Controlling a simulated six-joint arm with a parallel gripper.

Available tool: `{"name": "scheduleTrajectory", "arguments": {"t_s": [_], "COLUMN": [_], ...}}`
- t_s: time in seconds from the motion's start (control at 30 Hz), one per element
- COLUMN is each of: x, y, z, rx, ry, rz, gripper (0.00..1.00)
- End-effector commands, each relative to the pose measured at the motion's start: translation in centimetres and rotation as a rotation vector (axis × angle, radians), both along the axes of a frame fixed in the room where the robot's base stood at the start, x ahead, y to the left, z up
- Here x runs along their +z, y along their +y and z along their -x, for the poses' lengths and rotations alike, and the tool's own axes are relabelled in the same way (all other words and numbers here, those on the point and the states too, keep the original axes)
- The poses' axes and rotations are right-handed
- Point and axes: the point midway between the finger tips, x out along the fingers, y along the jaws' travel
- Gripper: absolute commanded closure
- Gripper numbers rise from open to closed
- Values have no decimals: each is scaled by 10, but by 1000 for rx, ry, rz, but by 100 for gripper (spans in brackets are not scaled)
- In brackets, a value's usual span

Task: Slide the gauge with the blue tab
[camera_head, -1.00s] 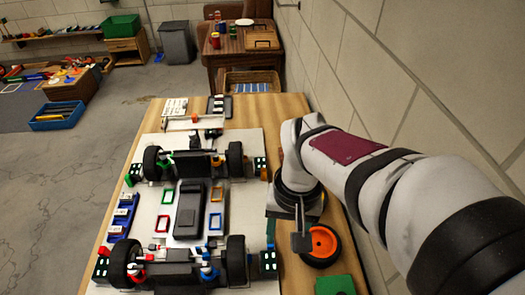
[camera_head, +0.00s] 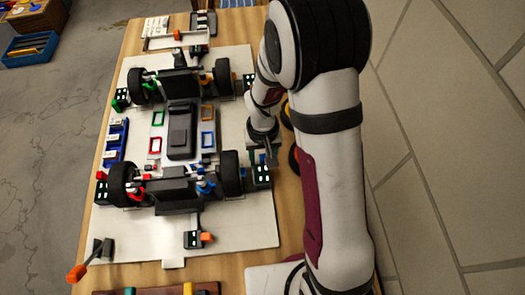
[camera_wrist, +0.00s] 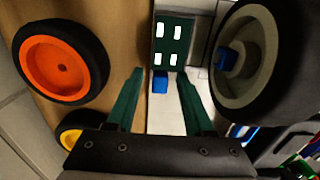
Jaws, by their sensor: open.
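The gauge (camera_wrist: 172,38) is a dark green panel with white squares, ahead of my gripper in the wrist view. Its small blue tab (camera_wrist: 160,85) sticks out at the near end. My gripper (camera_wrist: 160,76) is open, with a green finger on either side of the tab in the picture. I cannot tell whether either finger touches it. In the head view the gauge (camera_head: 262,174) stands at the right edge of the white board (camera_head: 240,232), beside a black wheel (camera_head: 230,173). My gripper (camera_head: 271,158) is just above it there. The blue tab is not clear in that view.
A black wheel with a grey hub (camera_wrist: 248,55) stands close to the right finger. An orange-hubbed wheel (camera_wrist: 62,68) and a yellow-hubbed wheel (camera_wrist: 72,138) lie left. Other gauges (camera_head: 120,99) stand around the car (camera_head: 181,130).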

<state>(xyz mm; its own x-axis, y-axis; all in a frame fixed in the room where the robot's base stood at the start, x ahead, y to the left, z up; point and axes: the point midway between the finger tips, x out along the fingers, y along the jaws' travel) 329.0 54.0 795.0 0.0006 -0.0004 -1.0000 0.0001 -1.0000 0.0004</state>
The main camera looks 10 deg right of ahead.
Motion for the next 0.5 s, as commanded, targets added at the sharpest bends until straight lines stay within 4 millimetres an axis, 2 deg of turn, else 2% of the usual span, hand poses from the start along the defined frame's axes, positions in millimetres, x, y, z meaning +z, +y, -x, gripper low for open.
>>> {"name": "scheduleTrajectory", "arguments": {"t_s": [0.27, 0.5], "x": [-2, -2], "y": [0, 0], "z": [0, 0], "rx": [0, 0], "ry": [0, 0], "rz": [0, 0], "gripper": [48, 89]}}
